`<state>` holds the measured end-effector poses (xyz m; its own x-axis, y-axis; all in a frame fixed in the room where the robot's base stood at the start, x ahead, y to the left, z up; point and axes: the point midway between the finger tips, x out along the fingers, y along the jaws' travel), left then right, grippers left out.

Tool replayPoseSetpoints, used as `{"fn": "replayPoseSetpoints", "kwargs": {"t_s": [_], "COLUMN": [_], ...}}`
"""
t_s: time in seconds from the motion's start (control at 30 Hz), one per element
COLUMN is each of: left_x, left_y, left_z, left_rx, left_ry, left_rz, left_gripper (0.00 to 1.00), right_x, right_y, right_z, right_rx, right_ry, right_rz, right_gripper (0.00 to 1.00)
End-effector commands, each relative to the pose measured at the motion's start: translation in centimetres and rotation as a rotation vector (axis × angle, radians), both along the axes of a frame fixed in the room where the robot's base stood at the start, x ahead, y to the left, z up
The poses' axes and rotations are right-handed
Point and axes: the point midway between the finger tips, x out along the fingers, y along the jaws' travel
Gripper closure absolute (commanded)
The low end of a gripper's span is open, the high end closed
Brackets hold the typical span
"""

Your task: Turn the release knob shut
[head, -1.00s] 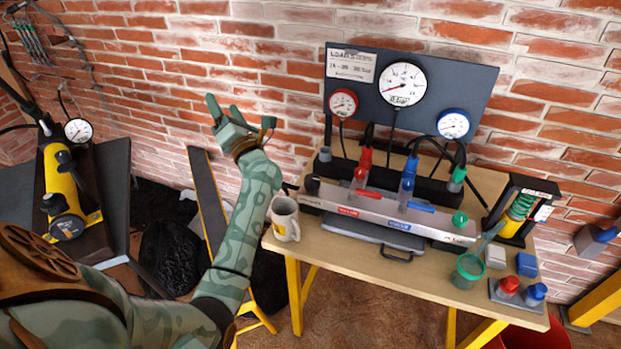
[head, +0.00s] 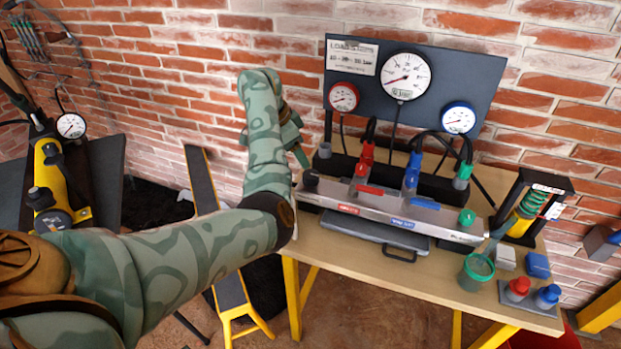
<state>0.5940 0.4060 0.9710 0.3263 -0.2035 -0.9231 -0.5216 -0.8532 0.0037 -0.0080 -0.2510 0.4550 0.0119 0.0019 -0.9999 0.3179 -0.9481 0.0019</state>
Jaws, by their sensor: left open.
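The picture does not label which part is the release knob. A dark round knob (head: 40,197) sits on the yellow hand pump (head: 57,185) at the left. My left gripper (head: 295,140) is open and empty, partly hidden behind my own forearm. It is up in front of the brick wall, left of the gauge board, and apart from all these knobs.
The gauge board (head: 462,78) carries several dials above the table (head: 440,268). A green cup (head: 476,272), a spring unit (head: 528,210) and red and blue caps (head: 518,288) stand at the table's right. A dark plank (head: 202,180) on yellow legs stands between pump and table.

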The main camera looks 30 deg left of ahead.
Motion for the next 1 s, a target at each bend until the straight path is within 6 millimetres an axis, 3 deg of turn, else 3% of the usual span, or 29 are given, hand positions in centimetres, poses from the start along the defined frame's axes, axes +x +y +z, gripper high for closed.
{"fn": "replayPoseSetpoints", "kwargs": {"t_s": [0.03,0.1,0.3,0.5,0.77,0.8,0.93,1.0], "left_x": [0.4,1.0,2.3,2.8,2.9,2.9,2.9,2.9], "left_y": [-0.3,-0.6,-1.4,-1.7,-1.7,-1.7,-1.7,-1.7], "left_z": [-2.1,-3.7,-7.0,-8.2,-8.2,-8.2,-8.2,-8.2], "left_rx": [0.0,0.001,0.002,0.004,0.004,0.004,0.004,0.004], "left_ry": [0.006,0.006,0.004,0.001,0.0,0.0,0.0,0.0], "left_rz": [-0.002,-0.002,-0.002,-0.001,-0.001,-0.001,-0.001,-0.001], "left_gripper": [0.37,0.37,0.37,0.37,0.37,0.4,0.76,0.82], "right_x": [-0.4,-0.7,-1.2,-1.4,-1.4,-1.4,-1.4,-1.4], "right_y": [0.0,0.0,0.0,0.0,-0.1,-0.1,-0.2,-0.3], "right_z": [-1.1,-1.9,-3.3,-3.8,-3.8,-3.8,-3.8,-3.8], "right_rx": [0.0,0.0,0.0,0.0,-0.002,-0.002,-0.003,-0.004], "right_ry": [0.009,0.016,0.028,0.034,0.033,0.033,0.033,0.033], "right_rz": [0.0,0.0,0.0,0.001,0.001,0.001,0.001,0.001], "right_gripper": [0.24,0.24,0.24,0.24,0.24,0.24,0.24,0.24]}}
